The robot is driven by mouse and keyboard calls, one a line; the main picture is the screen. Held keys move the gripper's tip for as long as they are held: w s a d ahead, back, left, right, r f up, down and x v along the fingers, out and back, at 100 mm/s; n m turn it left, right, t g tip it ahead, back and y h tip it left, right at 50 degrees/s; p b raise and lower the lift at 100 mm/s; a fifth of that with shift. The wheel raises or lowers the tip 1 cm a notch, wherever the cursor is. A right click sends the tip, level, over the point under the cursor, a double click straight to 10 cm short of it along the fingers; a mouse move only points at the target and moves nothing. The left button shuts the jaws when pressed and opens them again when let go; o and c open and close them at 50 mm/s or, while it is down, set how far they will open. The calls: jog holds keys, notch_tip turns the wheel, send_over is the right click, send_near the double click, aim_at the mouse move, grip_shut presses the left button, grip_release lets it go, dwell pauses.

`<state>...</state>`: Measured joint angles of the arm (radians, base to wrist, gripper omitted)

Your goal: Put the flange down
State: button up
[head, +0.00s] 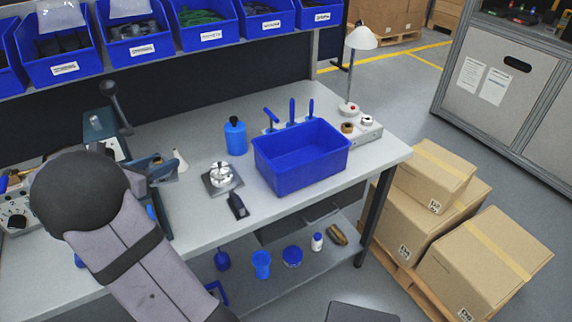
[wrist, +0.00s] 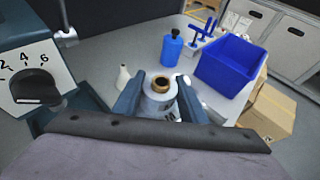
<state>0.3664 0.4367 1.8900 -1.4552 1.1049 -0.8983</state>
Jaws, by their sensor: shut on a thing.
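The flange (wrist: 159,103) is a silver-grey round part with a brass-coloured ring around a dark bore at its top. In the wrist view it sits between the two dark blue-grey fingers of my gripper (wrist: 160,78), which is shut on it. Its lower part is hidden by the gripper body, so I cannot tell whether it touches anything below. In the head view my arm covers much of the left side, and I cannot make out the flange there. A silver round fixture on a square plate (head: 221,179) stands on the bench (head: 215,228).
A blue bin (head: 300,160) stands at the bench's right, beside a blue bottle (head: 235,138). A white cone-shaped bottle (head: 180,161) and a dark small device (head: 237,205) stand near the fixture. A machine with a numbered dial (wrist: 35,82) is at the left. Bare bench lies in front.

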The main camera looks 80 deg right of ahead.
jog(key=s+d+r+m+g+y+p, duration=0.1)
jog(key=s+d+r+m+g+p, duration=0.15)
jog(key=s+d, duration=0.8)
jog(key=s+d+r+m+g+y+p, duration=0.1)
jog(key=s+d+r+m+g, duration=0.3)
jog(key=s, duration=1.1)
jog(key=s+d+m+g+y+p, duration=0.1)
jog(key=s+d+g+p, duration=0.1)
jog(key=s+d, duration=0.85)
jog(key=w+d+r+n+t+h, duration=0.1)
jog(key=w+d+n+t+h, duration=0.2)
jog(key=w+d+n+t, duration=0.3)
notch_tip(320, 180, down, 10)
jog(key=w+a, duration=0.1)
jog(key=shift+a+r+m+p, duration=0.15)
jog(key=shift+a+m+p, duration=0.1)
jog(key=shift+m+p, duration=0.15)
jog(key=shift+f+b, duration=0.65)
jog(key=shift+b, duration=0.3)
